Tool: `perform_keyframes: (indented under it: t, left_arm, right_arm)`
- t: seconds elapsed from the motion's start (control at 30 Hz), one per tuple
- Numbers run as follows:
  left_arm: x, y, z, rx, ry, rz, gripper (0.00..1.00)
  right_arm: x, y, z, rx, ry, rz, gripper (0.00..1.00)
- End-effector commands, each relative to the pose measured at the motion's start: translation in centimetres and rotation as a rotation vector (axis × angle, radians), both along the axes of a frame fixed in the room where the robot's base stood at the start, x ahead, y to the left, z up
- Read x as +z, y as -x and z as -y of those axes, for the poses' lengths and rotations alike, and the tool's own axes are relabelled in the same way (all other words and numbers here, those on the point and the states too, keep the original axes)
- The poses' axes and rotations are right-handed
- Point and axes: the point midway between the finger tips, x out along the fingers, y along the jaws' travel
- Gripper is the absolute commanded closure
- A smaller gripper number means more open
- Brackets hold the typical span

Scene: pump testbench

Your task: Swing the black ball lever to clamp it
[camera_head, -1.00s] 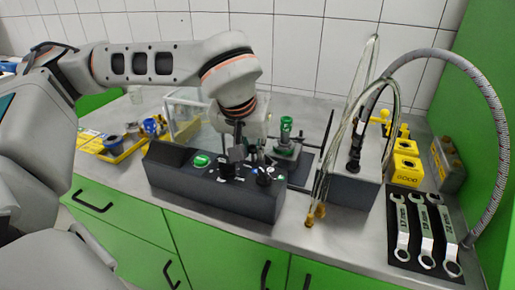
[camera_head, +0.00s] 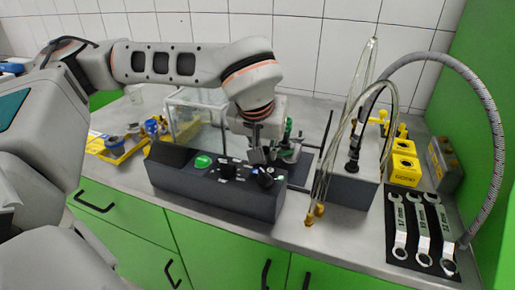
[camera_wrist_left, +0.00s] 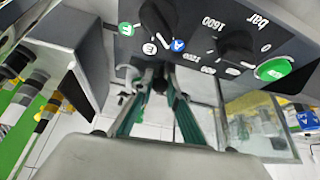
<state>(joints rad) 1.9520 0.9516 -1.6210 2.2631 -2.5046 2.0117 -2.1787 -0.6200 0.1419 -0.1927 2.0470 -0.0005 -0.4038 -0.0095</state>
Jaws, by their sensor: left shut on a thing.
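My left gripper (camera_head: 261,154) is over the back right part of the dark control box (camera_head: 215,196), beside the green fixture (camera_head: 288,146). In the left wrist view, my gripper (camera_wrist_left: 160,74) has its fingers close together around a small dark thing (camera_wrist_left: 160,84). This seems to be the black ball lever, but the fingers hide most of it. The right selector knob (camera_head: 264,178) is just in front of the fingertips. A second black knob (camera_head: 228,171) is to its left. My right gripper is out of view.
A green button (camera_head: 202,162) sits on the box's left part. A clear tank (camera_head: 198,112) stands behind. Hoses, a hanging brass fitting (camera_head: 316,213) and a grey block (camera_head: 352,190) stand to the right. Wrenches (camera_head: 423,235) lie farther right.

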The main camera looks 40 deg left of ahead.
Motion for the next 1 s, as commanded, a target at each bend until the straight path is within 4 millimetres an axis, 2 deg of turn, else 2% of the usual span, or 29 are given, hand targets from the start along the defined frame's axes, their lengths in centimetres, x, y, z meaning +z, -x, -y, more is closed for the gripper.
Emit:
perform_keyframes:
  t: [1.0]
  left_arm:
    - [0.0,-1.4,1.0,0.000,0.000,0.001,0.94]
  right_arm:
    - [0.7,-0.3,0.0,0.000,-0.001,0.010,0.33]
